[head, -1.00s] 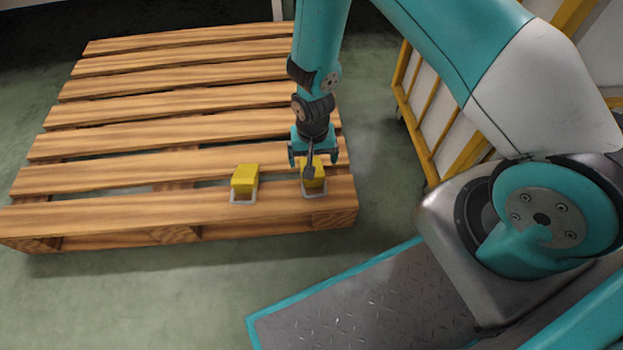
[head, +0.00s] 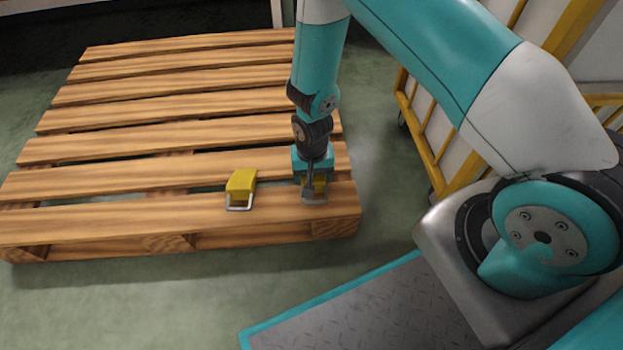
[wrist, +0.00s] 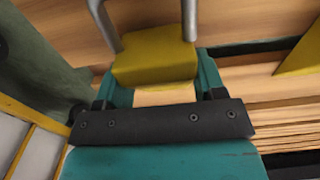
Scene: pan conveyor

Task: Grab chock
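Two yellow chocks with grey metal handles rest on the near edge of a wooden pallet. The right chock (head: 314,187) is under my gripper (head: 313,178), which points down with one finger on each side. In the wrist view this chock (wrist: 155,58) lies between the teal fingers (wrist: 165,78), and they appear to press against its sides. The gripper looks shut on it. Its handle extends toward the pallet's near edge. The left chock (head: 240,183) stands free, a short way left of my gripper. Part of the right chock is hidden by my gripper.
The slatted pallet (head: 150,182) is otherwise bare behind the chocks. A yellow-framed barrier (head: 425,135) stands on the right, past a strip of green floor (head: 384,200). In the wrist view the left chock (wrist: 302,52) shows at the right edge.

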